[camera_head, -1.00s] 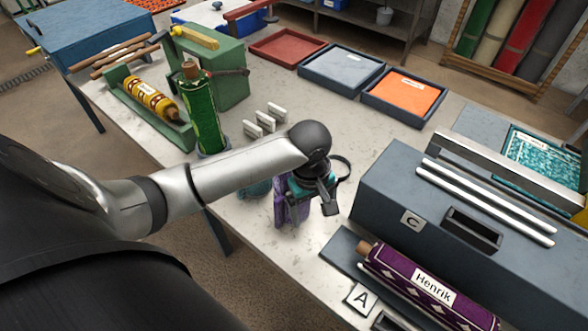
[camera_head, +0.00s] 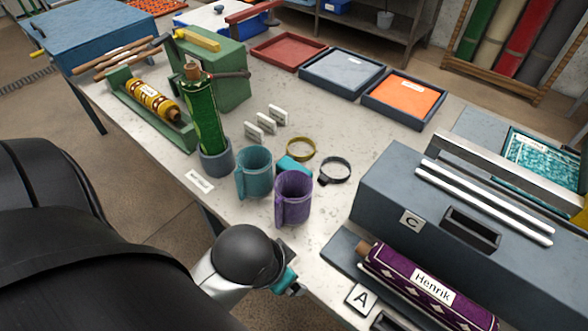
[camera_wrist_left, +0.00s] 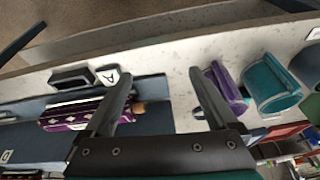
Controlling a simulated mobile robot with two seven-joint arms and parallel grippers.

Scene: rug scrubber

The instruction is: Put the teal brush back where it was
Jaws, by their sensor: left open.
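A small teal piece (camera_head: 291,164), which may be the teal brush, lies on the table behind the purple holder in the head view. The holder hides part of it, so I cannot tell its full shape. The purple mug-like holder (camera_head: 293,199) and teal mug-like holder (camera_head: 254,174) stand upright side by side; both also show in the wrist view, purple (camera_wrist_left: 224,88) and teal (camera_wrist_left: 271,83). My left gripper (camera_head: 287,278) is near the table's front edge, apart from them. In the wrist view its fingers (camera_wrist_left: 158,85) are spread with nothing between. My right gripper is not in view.
A yellow ring (camera_head: 301,148) and a dark ring (camera_head: 335,171) lie behind the holders. A grey box (camera_head: 390,190) and a purple roll (camera_head: 425,285) stand to the right. A green roll (camera_head: 205,120) stands in a grey cup at left.

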